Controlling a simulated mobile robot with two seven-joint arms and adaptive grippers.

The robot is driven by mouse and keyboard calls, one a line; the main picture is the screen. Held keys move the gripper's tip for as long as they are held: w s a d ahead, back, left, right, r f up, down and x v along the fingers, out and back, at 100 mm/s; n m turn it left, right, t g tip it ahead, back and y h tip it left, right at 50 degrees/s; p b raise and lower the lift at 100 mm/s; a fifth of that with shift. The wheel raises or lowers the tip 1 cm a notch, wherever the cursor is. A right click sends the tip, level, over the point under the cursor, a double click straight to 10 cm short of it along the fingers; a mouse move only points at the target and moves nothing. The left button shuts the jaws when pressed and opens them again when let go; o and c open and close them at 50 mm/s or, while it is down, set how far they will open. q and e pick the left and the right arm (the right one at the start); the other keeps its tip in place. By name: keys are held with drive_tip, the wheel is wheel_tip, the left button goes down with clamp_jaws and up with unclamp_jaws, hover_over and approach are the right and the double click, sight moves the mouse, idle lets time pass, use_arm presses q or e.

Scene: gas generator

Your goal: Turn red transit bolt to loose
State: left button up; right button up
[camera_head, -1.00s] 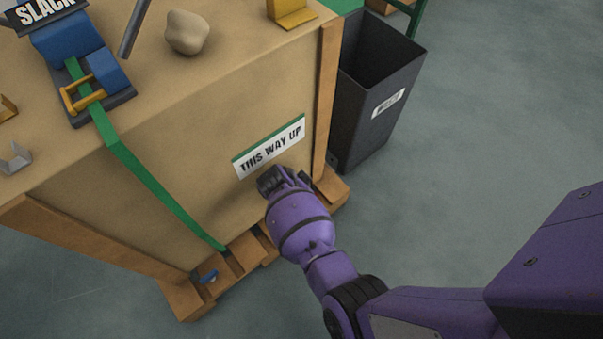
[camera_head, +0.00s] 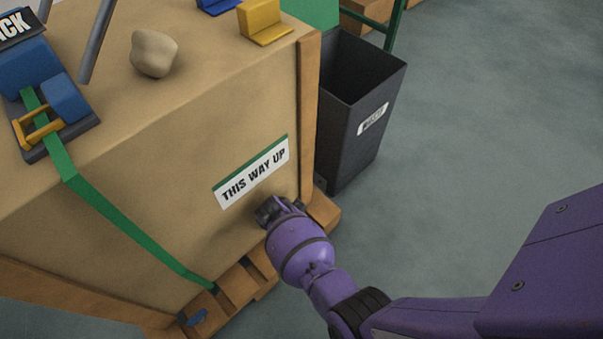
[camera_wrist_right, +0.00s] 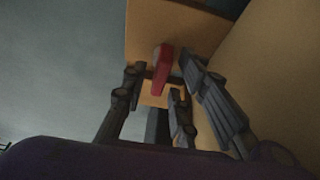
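The red transit bolt (camera_wrist_right: 161,70) shows in the right wrist view as a short red bar against a tan wooden part. My right gripper (camera_wrist_right: 158,82) is open, with its dark fingers on either side of the bar and a gap visible on the left. Whether a finger touches the bar on the right, I cannot tell. In the head view my right gripper (camera_head: 270,211) is low at the crate's front face, below the "THIS WAY UP" label (camera_head: 252,174). The bolt is hidden there. My left gripper is not in view.
The large crate (camera_head: 170,140) stands on a wooden pallet (camera_head: 238,284), with a green strap (camera_head: 120,220) down its front. A dark bin (camera_head: 350,130) stands close to the crate's right corner post (camera_head: 308,110). Open floor (camera_head: 480,110) lies to the right.

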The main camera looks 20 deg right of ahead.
drive_tip(key=shift+w+r, duration=0.1)
drive_tip(key=shift+w, duration=0.05)
clamp_jaws()
